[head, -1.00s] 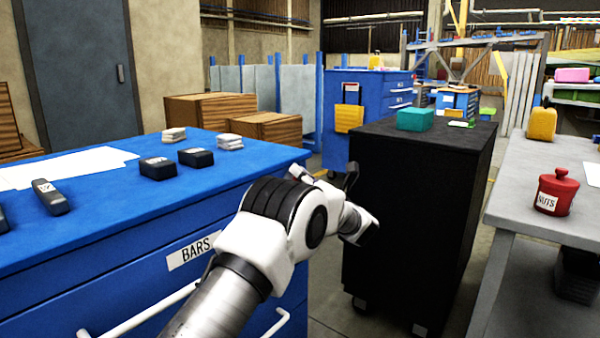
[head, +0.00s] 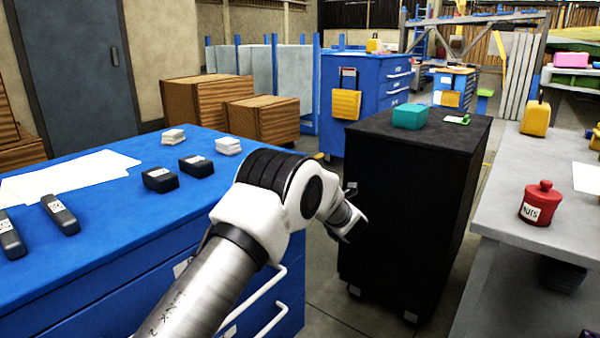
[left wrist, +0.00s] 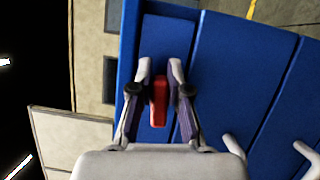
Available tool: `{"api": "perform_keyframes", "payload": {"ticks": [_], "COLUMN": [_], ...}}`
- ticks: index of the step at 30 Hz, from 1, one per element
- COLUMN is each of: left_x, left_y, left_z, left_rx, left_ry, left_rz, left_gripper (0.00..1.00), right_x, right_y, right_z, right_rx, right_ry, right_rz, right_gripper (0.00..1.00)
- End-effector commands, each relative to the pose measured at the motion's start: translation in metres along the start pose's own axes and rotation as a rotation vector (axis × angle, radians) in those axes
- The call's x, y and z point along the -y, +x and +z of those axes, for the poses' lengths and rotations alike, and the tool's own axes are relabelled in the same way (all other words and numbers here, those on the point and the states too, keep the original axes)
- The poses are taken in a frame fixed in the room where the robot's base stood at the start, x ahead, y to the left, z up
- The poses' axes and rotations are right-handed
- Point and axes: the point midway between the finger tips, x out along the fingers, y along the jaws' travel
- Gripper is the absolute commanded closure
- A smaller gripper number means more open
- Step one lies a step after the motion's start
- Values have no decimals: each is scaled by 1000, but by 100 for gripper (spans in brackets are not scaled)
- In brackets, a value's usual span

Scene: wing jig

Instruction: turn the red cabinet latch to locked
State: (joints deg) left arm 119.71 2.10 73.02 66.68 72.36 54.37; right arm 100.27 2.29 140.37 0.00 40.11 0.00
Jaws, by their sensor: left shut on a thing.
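The red latch (left wrist: 159,101) shows in the left wrist view as a short upright bar on a blue cabinet front (left wrist: 222,75). My left gripper (left wrist: 161,74) is shut on it, with one finger on each side. The fingertips reach past its upper end. In the head view my left arm crosses in front of the blue BARS cabinet (head: 120,275), and its wrist end is at the cabinet's right side. The fingers and the latch cannot be made out there. My right gripper is in neither current view.
A black wheeled cabinet (head: 400,215) stands close to the right of my wrist, with a teal box (head: 410,116) on top. A grey bench (head: 500,222) with a red pot (head: 538,204) is further right. White drawer handles (head: 252,308) stick out below my arm.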

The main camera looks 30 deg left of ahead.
Motion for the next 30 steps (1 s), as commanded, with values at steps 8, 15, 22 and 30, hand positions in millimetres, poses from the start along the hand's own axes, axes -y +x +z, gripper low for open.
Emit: {"api": "perform_keyframes", "payload": {"ticks": [8,15,22,30], "left_x": [4,7,8,6], "left_y": [0,0,0,0], "left_z": [-2,-2,-3,-2], "left_rx": [-5,-5,-5,-4], "left_ry": [110,138,139,137], "left_rz": [-51,-63,-63,-61], "left_gripper": [100,100,100,58], "right_x": [0,0,0,0], "right_y": [-19,-21,-21,-21], "right_z": [0,0,0,0], "right_rx": [0,0,0,0], "right_ry": [0,0,0,0], "right_rz": [0,0,0,0], "right_gripper": [100,100,100,100]}}
